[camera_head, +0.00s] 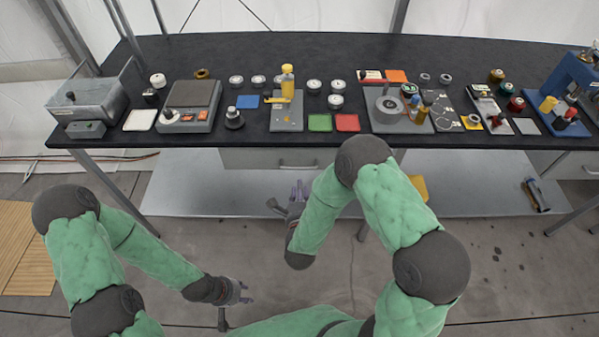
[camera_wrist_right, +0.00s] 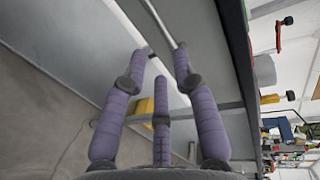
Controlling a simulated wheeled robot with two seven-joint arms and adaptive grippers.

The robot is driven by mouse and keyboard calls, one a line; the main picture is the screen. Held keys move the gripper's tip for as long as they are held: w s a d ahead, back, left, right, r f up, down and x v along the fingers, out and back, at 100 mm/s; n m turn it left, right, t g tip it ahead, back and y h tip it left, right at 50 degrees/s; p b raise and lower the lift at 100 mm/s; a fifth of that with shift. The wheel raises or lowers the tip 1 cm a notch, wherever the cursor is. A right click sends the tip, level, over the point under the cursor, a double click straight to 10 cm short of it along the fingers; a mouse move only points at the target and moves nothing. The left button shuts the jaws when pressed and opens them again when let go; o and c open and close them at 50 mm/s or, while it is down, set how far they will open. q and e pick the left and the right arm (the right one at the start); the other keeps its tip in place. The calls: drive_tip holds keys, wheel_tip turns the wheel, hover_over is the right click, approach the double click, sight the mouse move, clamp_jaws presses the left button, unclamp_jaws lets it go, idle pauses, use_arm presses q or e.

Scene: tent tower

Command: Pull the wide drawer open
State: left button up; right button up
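The wide drawer (camera_head: 250,158) is a grey front under the middle of the black-topped table, and looks shut. Its bar handle (camera_head: 297,167) sits low on the front. In the right wrist view the handle (camera_wrist_right: 162,20) runs diagonally at the top, just beyond the fingertips. My right gripper (camera_head: 293,195) is just in front of and below the handle; its purple fingers (camera_wrist_right: 162,62) are spread, with nothing seen between them. Contact with the handle cannot be told. My left gripper (camera_head: 236,295) hangs low, away from the table; its finger opening is unclear.
The black tabletop (camera_head: 420,55) carries many small tools, jars and coloured pads. A grey lower shelf (camera_head: 215,185) runs under the drawer, with a yellow object (camera_head: 419,188) and a dark cylinder (camera_head: 536,195) on it. The floor before the table is clear.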

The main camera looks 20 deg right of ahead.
drive_tip(key=b+x, duration=0.2)
drive_tip(key=x, duration=0.8)
drive_tip(key=shift+w+d+b, duration=0.25)
drive_tip(key=shift+b, duration=0.15)
clamp_jaws()
